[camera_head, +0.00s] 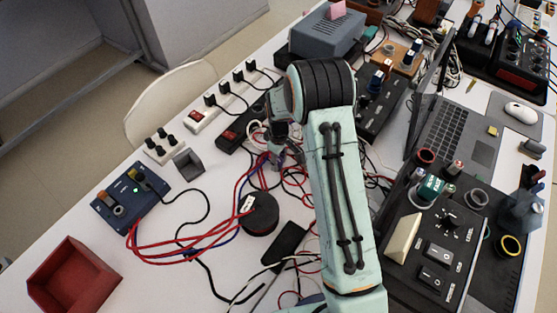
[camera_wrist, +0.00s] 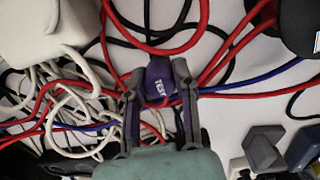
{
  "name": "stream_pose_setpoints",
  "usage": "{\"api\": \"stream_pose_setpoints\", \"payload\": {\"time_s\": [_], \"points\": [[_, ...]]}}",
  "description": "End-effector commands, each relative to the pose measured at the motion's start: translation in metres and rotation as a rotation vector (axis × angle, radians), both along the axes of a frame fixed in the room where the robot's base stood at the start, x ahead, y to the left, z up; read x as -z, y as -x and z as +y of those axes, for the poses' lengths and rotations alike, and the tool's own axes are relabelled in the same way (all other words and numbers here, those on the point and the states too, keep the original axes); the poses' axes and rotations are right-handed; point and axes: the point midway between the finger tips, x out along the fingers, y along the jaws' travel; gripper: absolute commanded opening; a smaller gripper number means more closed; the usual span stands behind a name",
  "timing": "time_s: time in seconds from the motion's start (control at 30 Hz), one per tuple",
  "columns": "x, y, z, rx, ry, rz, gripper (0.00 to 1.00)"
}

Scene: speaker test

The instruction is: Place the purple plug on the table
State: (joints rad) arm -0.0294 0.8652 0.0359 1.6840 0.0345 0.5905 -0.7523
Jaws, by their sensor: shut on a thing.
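The purple plug (camera_wrist: 159,78), marked "TEST", sits between the two fingers of my gripper (camera_wrist: 156,88) in the wrist view. My gripper is shut on it. In the head view my gripper (camera_head: 279,150) hangs over the cable-strewn middle of the white table (camera_head: 95,235), and the plug is small and mostly hidden there. Red and blue cables pass behind the plug in the wrist view. I cannot tell whether the plug touches the table or the cables.
A black round speaker (camera_head: 259,214) and a blue box (camera_head: 129,197) with red cables stand left of my arm. A red open bin (camera_head: 73,277) is at the front left. Power strips (camera_head: 215,108) lie behind. A laptop (camera_head: 455,135) and control panels crowd the right.

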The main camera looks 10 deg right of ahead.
Motion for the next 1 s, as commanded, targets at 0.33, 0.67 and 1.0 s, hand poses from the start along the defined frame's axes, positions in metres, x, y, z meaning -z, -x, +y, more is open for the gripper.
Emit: {"api": "stream_pose_setpoints", "payload": {"time_s": [0.33,0.67,1.0], "points": [[0.006,0.000,0.000,0.000,0.000,0.000,0.00],[0.008,0.000,0.000,0.000,0.000,-0.001,0.53],[-0.013,-0.001,0.000,0.000,0.000,-0.004,0.53]]}}
